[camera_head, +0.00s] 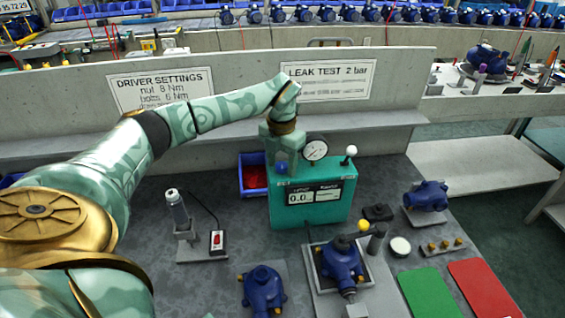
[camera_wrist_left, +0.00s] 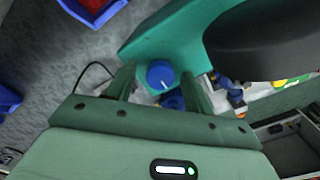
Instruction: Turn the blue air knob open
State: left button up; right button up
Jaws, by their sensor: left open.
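The blue air knob (camera_head: 281,168) sits on top of the green leak tester (camera_head: 311,207), at its left side, with my left gripper just above it. In the left wrist view the round blue knob (camera_wrist_left: 160,74) shows a short white mark near its lower edge. My left gripper (camera_wrist_left: 158,82) is open, with one finger on each side of the knob in that view; I cannot tell whether they touch it. In the head view the left gripper (camera_head: 282,150) points down at the knob. My right gripper is not in view.
A pressure gauge (camera_head: 315,150) and a white-knobbed lever (camera_head: 350,151) stand on the tester right of the knob. A blue bin (camera_head: 246,190) with red contents is at its left. A clamped blue pump (camera_head: 342,262) stands in front.

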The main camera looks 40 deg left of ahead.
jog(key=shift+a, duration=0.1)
pick_arm(q)
jog(key=c, duration=1)
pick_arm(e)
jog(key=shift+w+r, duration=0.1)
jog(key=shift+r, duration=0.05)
